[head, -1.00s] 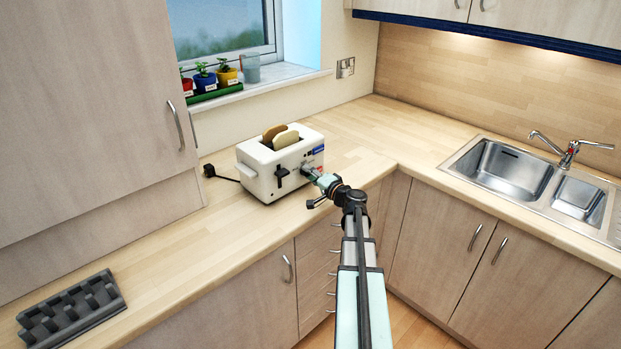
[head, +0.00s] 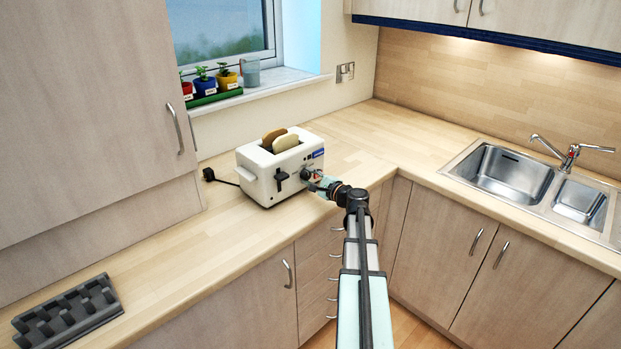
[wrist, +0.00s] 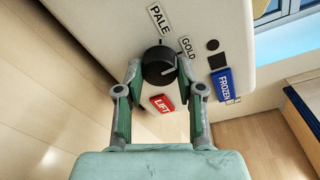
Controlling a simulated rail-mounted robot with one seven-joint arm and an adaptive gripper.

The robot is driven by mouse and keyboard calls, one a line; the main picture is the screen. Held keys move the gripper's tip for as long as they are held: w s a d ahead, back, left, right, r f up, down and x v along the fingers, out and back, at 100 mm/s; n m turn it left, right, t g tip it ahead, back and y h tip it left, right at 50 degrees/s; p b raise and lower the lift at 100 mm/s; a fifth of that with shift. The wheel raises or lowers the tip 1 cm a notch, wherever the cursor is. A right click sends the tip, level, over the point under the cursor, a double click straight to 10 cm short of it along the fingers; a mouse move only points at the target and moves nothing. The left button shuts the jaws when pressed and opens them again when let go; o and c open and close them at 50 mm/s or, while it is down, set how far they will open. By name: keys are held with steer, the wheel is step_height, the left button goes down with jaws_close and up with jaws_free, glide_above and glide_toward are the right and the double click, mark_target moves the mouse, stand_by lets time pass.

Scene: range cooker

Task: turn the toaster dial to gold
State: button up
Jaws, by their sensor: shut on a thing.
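The cream toaster (head: 262,178) stands on the counter with two slices of bread (head: 278,140) in its slots. In the wrist view, the round black dial (wrist: 158,62) is on its panel between the fingertips of my gripper (wrist: 160,68), which is shut on it. A pale pointer line shows on the dial's lower right part. The PALE label (wrist: 159,19) and the GOLD label (wrist: 187,47) are beside the dial. A further label by the right finger is partly hidden. I cannot tell exactly which label the pointer meets.
A red LIFT button (wrist: 161,103) and a blue FROZEN button (wrist: 223,85) are close to my fingers. A grey rack (head: 68,312) lies at the counter's left. Potted plants (head: 205,82) stand on the sill. The sink (head: 510,175) is at right.

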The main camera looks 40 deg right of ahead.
steer(key=shift+m, duration=0.3)
steer(key=o, duration=1.1)
steer(key=shift+o, duration=0.2)
steer(key=s+r, duration=0.1)
steer(key=s, duration=1.1)
steer(key=shift+d, duration=0.2)
